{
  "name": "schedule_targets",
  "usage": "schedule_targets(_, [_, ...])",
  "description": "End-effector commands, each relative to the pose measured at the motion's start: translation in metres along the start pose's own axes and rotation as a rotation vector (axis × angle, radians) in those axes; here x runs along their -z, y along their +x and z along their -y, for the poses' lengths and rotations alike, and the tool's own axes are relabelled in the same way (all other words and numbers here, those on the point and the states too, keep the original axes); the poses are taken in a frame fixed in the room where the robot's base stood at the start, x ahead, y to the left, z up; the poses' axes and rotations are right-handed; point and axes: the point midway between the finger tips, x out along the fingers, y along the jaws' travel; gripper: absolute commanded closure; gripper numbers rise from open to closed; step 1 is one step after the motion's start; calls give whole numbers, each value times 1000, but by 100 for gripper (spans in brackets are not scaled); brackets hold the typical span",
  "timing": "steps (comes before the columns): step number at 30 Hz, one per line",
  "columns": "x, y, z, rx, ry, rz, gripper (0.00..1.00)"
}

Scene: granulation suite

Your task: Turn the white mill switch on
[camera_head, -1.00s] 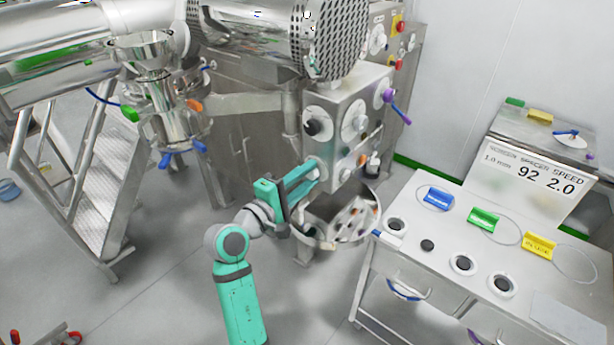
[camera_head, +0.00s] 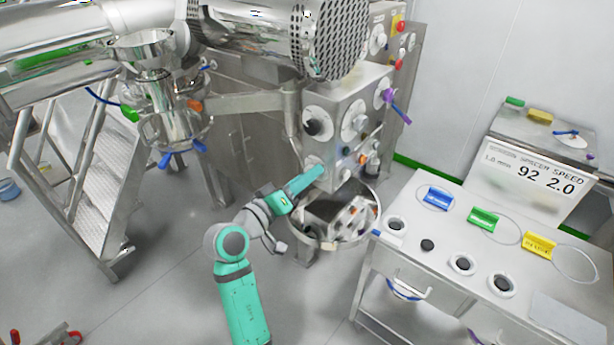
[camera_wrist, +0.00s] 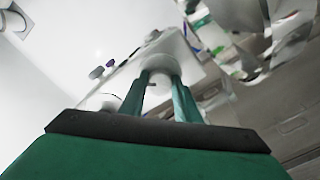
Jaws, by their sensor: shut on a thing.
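The white mill switch (camera_wrist: 161,84) is a pale knob in the wrist view, between the fingertips of my gripper (camera_wrist: 160,80). It is on the lower left of the grey control box (camera_head: 345,112), beneath the perforated drum. In the head view my gripper (camera_head: 319,172) reaches that face from the lower left, its teal fingers seen nearly edge-on. My gripper is shut on the switch. The fingers hide most of the switch in the head view, and its pointer setting cannot be read.
Other dials and a black knob (camera_head: 312,127) sit on the same face, with a purple handle (camera_head: 391,97) at its upper right. A round metal bowl (camera_head: 330,238) is just below my gripper. A white workbench (camera_head: 420,262) stands to the right.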

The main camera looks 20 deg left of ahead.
Motion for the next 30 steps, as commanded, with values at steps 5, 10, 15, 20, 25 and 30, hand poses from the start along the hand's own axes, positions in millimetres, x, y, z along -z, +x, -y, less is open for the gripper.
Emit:
schedule_targets(5, [-1, -1, 2, 4, 93, 2, 93])
schedule_targets(10, [-1, -1, 2, 4, 149, 3, 93])
schedule_targets(15, [-1, -1, 3, 4, 175, 3, 93])
schedule_targets(20, [-1, -1, 3, 4, 181, 3, 93])
schedule_targets(25, [-1, -1, 3, 5, 181, 3, 93])
schedule_targets(30, [-1, -1, 3, 4, 181, 2, 52])
